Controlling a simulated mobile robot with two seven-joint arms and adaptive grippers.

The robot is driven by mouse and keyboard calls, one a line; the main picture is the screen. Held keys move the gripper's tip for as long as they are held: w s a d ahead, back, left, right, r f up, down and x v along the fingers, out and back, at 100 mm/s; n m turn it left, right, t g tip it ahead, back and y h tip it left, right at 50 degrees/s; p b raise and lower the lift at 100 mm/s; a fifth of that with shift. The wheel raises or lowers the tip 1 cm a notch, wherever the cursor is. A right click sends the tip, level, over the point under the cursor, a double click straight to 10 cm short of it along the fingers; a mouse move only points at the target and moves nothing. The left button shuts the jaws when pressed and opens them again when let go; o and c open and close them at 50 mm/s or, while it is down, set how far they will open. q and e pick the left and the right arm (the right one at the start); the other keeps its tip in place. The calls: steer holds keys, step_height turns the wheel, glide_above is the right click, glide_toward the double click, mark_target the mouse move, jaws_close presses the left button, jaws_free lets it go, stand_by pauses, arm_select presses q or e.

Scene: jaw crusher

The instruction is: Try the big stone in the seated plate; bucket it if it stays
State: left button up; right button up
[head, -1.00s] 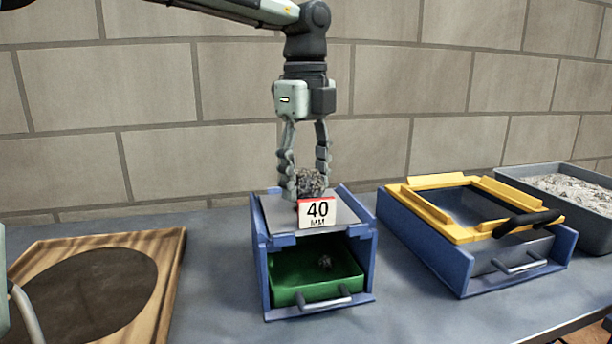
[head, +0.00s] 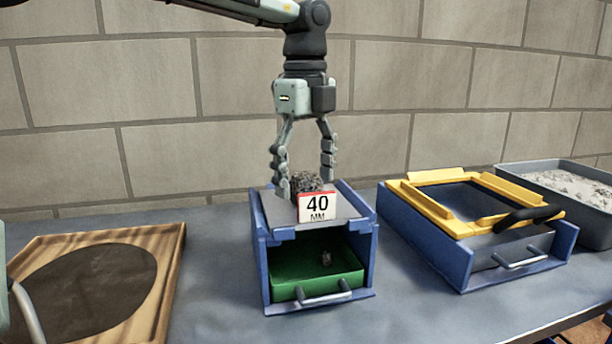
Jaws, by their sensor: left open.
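The big dark grey stone (head: 306,183) sits on the grey plate (head: 345,205) on top of the blue stand, partly hidden behind the white and red "40 MM" sign (head: 317,206). I cannot see the plate's opening, so how the stone sits in it is unclear. My left gripper (head: 305,182) points straight down with its fingers spread apart on either side of the stone. A green drawer (head: 290,283) in the stand below holds a small dark stone (head: 326,259). My right gripper is not in view.
To the right, a blue stand (head: 420,232) carries a yellow frame (head: 455,225) with a black handle. A grey bin (head: 510,174) of pale rubble stands at far right. A wooden board (head: 165,265) with a dark round patch lies at left.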

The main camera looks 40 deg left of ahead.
mark_target(305, 174)
arm_select(q)
steer(key=shift+r, duration=0.1)
step_height(305, 174, up, 12)
stand_by(0.5)
steer(key=shift+o, duration=0.2)
stand_by(1.1)
